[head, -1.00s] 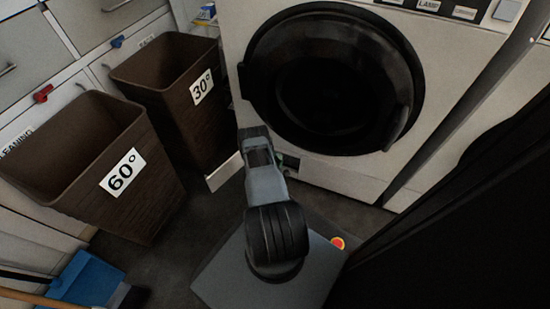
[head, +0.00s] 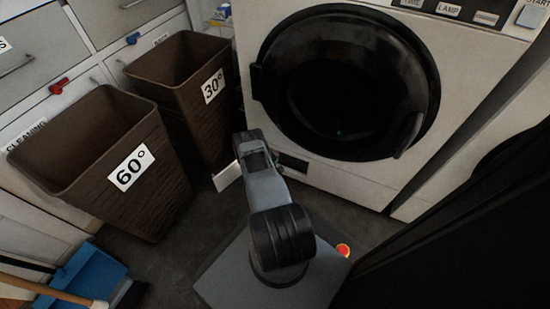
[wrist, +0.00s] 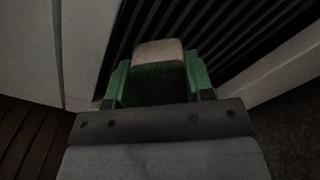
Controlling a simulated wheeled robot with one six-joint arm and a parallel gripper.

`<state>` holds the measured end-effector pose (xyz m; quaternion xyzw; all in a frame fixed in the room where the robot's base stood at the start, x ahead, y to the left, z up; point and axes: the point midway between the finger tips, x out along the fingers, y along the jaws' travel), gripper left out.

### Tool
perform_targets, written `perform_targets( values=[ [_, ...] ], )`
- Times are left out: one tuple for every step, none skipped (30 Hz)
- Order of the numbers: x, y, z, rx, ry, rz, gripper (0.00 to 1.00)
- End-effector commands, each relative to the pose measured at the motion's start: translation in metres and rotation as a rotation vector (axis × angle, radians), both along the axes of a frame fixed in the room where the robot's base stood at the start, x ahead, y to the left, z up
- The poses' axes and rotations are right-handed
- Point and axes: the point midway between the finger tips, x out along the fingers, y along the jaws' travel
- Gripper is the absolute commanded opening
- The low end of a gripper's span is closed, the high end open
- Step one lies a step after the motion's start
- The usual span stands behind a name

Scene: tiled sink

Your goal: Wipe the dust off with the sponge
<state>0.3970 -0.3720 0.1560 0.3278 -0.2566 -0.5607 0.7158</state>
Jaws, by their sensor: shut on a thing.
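My gripper (wrist: 158,82) is shut on a sponge (wrist: 160,75) in the wrist view. The sponge has a dark green body and a pale end, with a green finger on each side. Beyond it is a dark slatted grille (wrist: 235,45) between pale panels. I cannot tell whether the sponge touches the slats. No dust can be made out in the dim picture. In the head view my arm reaches low toward the front of the white machine (head: 345,178), and the sponge is hidden there.
A pale flap (head: 227,176) stands out beside my arm, near a dark opening (head: 292,163) in the machine. Brown bins marked 60° (head: 128,205) and 30° (head: 205,115) stand left. A blue dustpan (head: 88,278) lies lower left. A large black shape fills the right.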

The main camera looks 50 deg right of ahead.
Motion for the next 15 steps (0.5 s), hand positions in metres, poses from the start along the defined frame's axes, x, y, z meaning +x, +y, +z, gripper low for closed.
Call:
perform_targets(
  values=[
    [0.0047, 0.0012, 0.0000, 0.000, -0.001, 0.001, 0.29],
    [0.0068, 0.0016, 0.0000, -0.001, -0.001, 0.002, 0.29],
    [0.0090, 0.0018, 0.0001, -0.001, 0.000, 0.002, 0.29],
    [0.0103, 0.0019, 0.0001, -0.001, 0.000, 0.001, 0.29],
    [0.0109, 0.0020, 0.0001, -0.001, 0.000, 0.001, 0.29],
    [0.0114, 0.0020, 0.0001, -0.001, 0.000, 0.001, 0.29],
    [0.0114, 0.0019, 0.0001, -0.001, 0.000, 0.001, 0.29],
    [0.0114, 0.0019, 0.0000, 0.000, 0.000, 0.000, 0.29],
    [0.0113, 0.0019, 0.0001, 0.000, 0.000, 0.000, 0.29],
    [0.0113, 0.0019, 0.0001, 0.000, 0.000, 0.000, 0.29],
    [0.0112, 0.0018, 0.0000, 0.000, 0.000, 0.000, 0.29],
    [0.0111, 0.0019, 0.0000, 0.000, 0.000, 0.000, 0.29],
    [0.0111, 0.0021, 0.0001, 0.000, 0.000, 0.000, 0.29],
    [0.0110, 0.0028, 0.0002, 0.000, 0.000, 0.000, 0.29],
    [0.0107, 0.0045, 0.0004, 0.001, 0.000, 0.001, 0.29]
  ],
)
